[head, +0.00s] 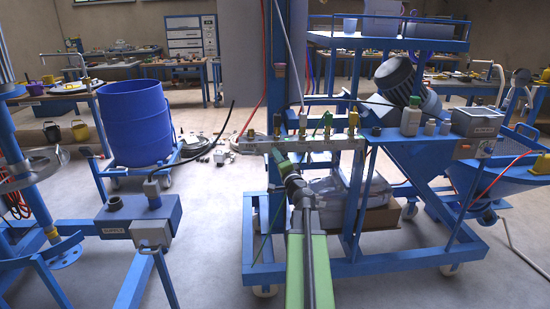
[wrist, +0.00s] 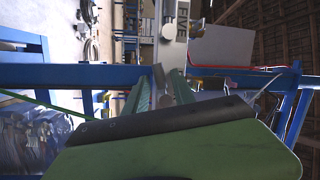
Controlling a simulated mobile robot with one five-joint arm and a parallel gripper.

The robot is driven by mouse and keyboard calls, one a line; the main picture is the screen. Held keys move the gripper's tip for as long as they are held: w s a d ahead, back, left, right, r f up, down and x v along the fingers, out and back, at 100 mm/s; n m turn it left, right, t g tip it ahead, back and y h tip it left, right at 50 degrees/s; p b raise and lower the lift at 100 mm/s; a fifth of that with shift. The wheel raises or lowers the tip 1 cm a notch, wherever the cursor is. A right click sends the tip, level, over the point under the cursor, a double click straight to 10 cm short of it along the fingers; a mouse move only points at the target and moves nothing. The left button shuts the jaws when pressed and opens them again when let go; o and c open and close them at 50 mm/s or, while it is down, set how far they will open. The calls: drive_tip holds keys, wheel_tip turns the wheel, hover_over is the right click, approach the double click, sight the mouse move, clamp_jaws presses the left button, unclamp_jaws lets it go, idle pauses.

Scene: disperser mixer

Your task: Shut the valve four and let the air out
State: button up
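A pale metal manifold rail (head: 330,143) on the blue frame carries a row of small valves with fittings. A green-handled valve (head: 327,121) and a yellow-brass valve (head: 353,121) stand toward its right, and a yellow-and-white one (head: 303,122) stands left of them. I cannot read which is valve four. My gripper (head: 280,158) is in front of and below the rail's left end. In the wrist view my gripper (wrist: 160,92) shows two green fingers apart, with a grey gap between them. I cannot see a valve held there. The palm side hides much of the near area.
A blue post (head: 277,60) rises behind the rail's left end. A blue drum (head: 135,122) and a supply box (head: 140,215) stand left.

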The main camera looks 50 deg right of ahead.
drive_tip(key=shift+w+a, duration=0.1)
drive_tip(key=shift+a, duration=0.05)
clamp_jaws()
drive_tip(key=shift+w+a+r+m+h+b, duration=0.1)
drive_tip(key=shift+r+m+h+b, duration=0.15)
drive_tip(key=shift+m, duration=0.65)
drive_tip(key=shift+w+a+r+m+h+b, duration=0.1)
drive_tip(key=shift+r+m+h, duration=0.1)
drive_tip(key=shift+m, duration=0.7)
drive_tip(key=shift+o, duration=1.1)
unclamp_jaws()
drive_tip(key=shift+d, duration=0.1)
